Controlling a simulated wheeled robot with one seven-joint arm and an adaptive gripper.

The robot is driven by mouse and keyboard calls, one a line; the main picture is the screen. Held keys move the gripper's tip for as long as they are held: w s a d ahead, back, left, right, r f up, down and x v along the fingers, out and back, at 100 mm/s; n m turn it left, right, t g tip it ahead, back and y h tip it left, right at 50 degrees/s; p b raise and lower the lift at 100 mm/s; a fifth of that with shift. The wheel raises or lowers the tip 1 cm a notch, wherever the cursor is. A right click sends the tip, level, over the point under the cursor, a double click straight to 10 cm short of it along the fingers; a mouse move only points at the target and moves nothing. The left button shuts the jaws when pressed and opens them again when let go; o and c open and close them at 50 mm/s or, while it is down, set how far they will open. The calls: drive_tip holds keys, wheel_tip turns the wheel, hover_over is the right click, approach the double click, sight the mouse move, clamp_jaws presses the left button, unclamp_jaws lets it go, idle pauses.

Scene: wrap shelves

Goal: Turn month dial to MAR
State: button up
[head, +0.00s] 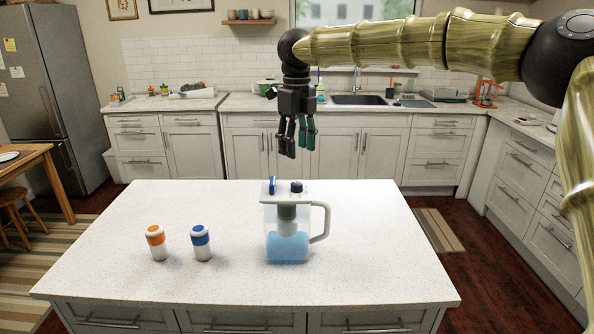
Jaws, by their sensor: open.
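A clear water pitcher (272,220) with blue water inside stands upright on the white island counter. Its handle (322,222) points right. A small dark round knob (296,186) sits on top of its white lid and may be the month dial. No month marks can be read at this size. An upright blue piece (273,184) stands at the lid's left side. My gripper (291,152) is open, empty and pointing down. In the picture it is above the lid, apart from it.
An orange-topped white cylinder (156,242) and a blue-topped one (201,242) stand left of the pitcher. The island counter (390,262) is clear to the right. A back counter with a sink (358,99) lies behind.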

sight(297, 184)
drive_tip(key=f, duration=0.1)
drive_tip(key=s+f, duration=0.1)
drive_tip(key=f+p, duration=0.1)
drive_tip(key=shift+s, duration=0.25)
drive_tip(key=f, duration=0.2)
drive_tip(key=w+f, duration=0.1)
drive_tip(key=f, duration=0.1)
drive_tip(key=f+p, duration=0.1)
drive_tip(key=f, duration=0.1)
drive_tip(key=shift+w, duration=0.25)
drive_tip(key=shift+s+f, duration=0.25)
drive_tip(key=shift+s, duration=0.15)
drive_tip(key=shift+w+f, duration=0.3)
drive_tip(key=shift+f, duration=0.15)
drive_tip(key=shift+s+r, duration=0.15)
drive_tip(key=shift+s, duration=0.05)
drive_tip(key=shift+c, duration=1.2)
drive_tip(key=c, duration=0.8)
